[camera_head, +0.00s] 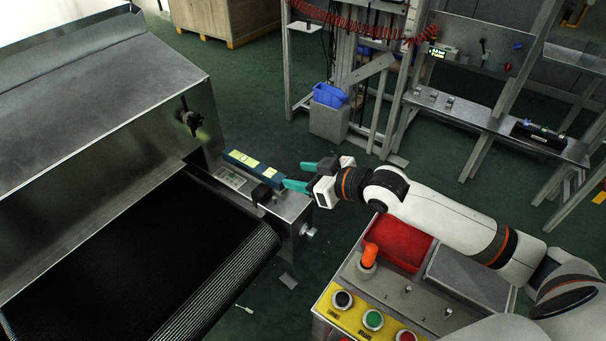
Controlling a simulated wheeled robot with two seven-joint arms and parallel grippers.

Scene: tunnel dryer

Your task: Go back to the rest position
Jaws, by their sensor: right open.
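My right gripper (298,176) is open, with its two green fingers pointing left. It hovers near the right end of a blue box with yellow labels (247,163), which sits on the metal side ledge of the dryer (290,207). Nothing shows between the fingers. My right arm reaches in from the lower right, over the control console. My left gripper is not in view.
The dryer's dark conveyor (140,260) fills the lower left, under a metal hood (100,110). A console with buttons (373,319) and a red tray (398,243) stands below my right arm. A workbench (490,122) is at the back right. Green floor lies between.

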